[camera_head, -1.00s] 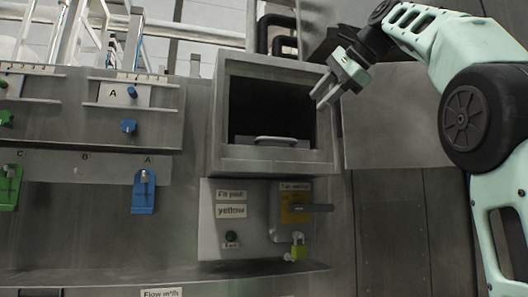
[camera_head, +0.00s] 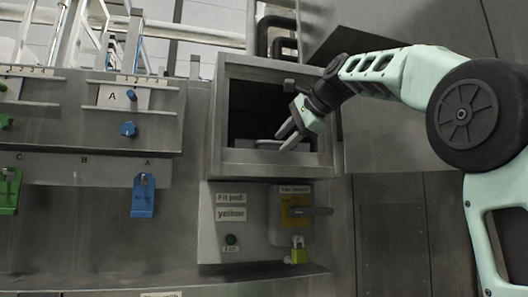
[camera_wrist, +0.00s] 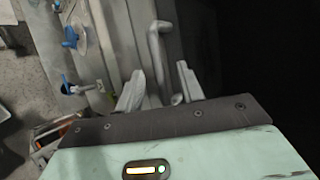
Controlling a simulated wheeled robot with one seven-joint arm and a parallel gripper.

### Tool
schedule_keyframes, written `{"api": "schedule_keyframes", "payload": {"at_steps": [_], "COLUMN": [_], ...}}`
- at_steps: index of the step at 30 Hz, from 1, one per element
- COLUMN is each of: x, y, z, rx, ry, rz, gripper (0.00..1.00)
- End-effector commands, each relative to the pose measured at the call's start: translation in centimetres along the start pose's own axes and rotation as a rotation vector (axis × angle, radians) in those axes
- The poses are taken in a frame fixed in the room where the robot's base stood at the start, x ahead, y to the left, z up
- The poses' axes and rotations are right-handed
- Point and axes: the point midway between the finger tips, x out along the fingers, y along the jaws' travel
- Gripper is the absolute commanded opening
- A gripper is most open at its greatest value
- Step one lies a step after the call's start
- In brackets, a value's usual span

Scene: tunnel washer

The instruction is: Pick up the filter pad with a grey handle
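The filter pad's grey handle (camera_head: 268,143) shows low in the opening of a grey metal housing in the head view, partly hidden by my gripper. In the wrist view the grey bar handle (camera_wrist: 157,50) stands just beyond the fingertips, its near end reaching down between them. My gripper (camera_head: 282,141) is at the front of the opening, fingers apart and pointing down to the left. In the wrist view my gripper (camera_wrist: 160,75) is open with nothing clamped. The pad itself is in shadow and hard to make out.
The housing's frame (camera_head: 275,164) surrounds the opening closely. Below are a panel labelled "yellow" (camera_head: 231,213), a switch lever (camera_head: 312,211) and a yellow-green padlock (camera_head: 299,252). Blue (camera_head: 143,197) and green tags hang at left.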

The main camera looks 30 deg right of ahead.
Motion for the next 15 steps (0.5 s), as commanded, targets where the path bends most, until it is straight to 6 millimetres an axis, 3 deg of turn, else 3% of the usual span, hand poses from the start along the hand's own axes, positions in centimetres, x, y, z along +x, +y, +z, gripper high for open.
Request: {"api": "schedule_keyframes", "payload": {"at_steps": [7,11,12,15], "x": [0.23,0.21,0.21,0.14], "y": [0.02,0.01,0.02,-0.05], "z": [-0.01,-0.02,-0.02,0.01], "rx": [-0.001,0.000,0.000,-0.001], "ry": [0.000,0.000,0.000,0.000], "rz": [-0.001,-0.001,-0.001,-0.003], "gripper": [0.38,0.05,0.00,0.00]}}
